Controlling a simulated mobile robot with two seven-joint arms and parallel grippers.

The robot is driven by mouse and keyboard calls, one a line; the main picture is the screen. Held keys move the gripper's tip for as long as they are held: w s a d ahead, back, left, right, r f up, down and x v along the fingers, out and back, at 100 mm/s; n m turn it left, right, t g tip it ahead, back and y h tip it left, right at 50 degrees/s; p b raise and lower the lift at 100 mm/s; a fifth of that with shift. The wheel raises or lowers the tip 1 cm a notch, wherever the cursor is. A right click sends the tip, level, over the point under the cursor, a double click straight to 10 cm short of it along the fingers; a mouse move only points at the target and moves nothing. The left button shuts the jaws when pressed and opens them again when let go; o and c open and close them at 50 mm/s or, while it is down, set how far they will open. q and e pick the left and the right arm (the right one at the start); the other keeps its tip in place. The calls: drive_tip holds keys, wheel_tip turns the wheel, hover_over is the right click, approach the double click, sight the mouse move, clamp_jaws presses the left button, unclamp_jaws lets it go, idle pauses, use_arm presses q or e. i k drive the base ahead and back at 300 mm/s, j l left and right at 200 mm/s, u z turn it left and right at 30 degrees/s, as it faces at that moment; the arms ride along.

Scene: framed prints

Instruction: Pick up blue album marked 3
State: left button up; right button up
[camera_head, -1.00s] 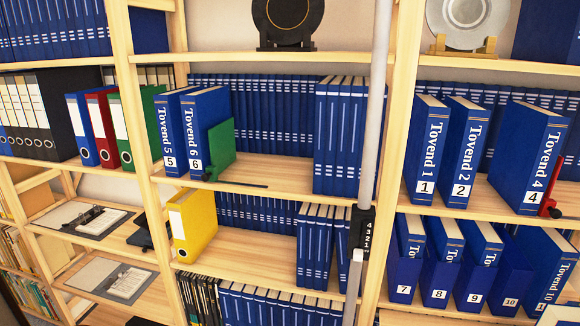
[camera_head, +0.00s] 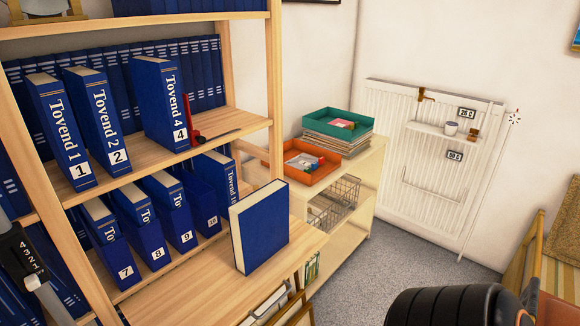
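No album with a visible 3 shows. Blue albums marked 1 (camera_head: 63,135), 2 (camera_head: 98,122) and 4 (camera_head: 161,105) stand on the upper shelf, with a gap between 2 and 4. A blue album with no readable mark (camera_head: 264,229) stands upright on the wooden ledge (camera_head: 190,297) at front centre, its pale page edges facing left. Its spine is hidden, so I cannot tell its number. Neither of my grippers is in view.
Albums 7 (camera_head: 110,242), 8 (camera_head: 141,224) and 9 (camera_head: 173,212) and others fill the lower shelf. A red bookend (camera_head: 196,137) stands beside album 4. Green (camera_head: 338,126) and orange (camera_head: 303,166) trays sit right. A dark ribbed object (camera_head: 445,306) is at bottom right.

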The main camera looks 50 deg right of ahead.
sight(259, 221)
drive_tip(key=z, duration=1.55)
drive_tip(key=i+l+u, duration=0.1)
drive_tip(key=l, duration=0.25)
drive_tip(key=i+l+u, duration=0.1)
drive_tip(key=i+l, duration=0.2)
drive_tip(key=i+l+u, duration=0.1)
drive_tip(key=l, duration=0.4)
drive_tip(key=i, duration=0.1)
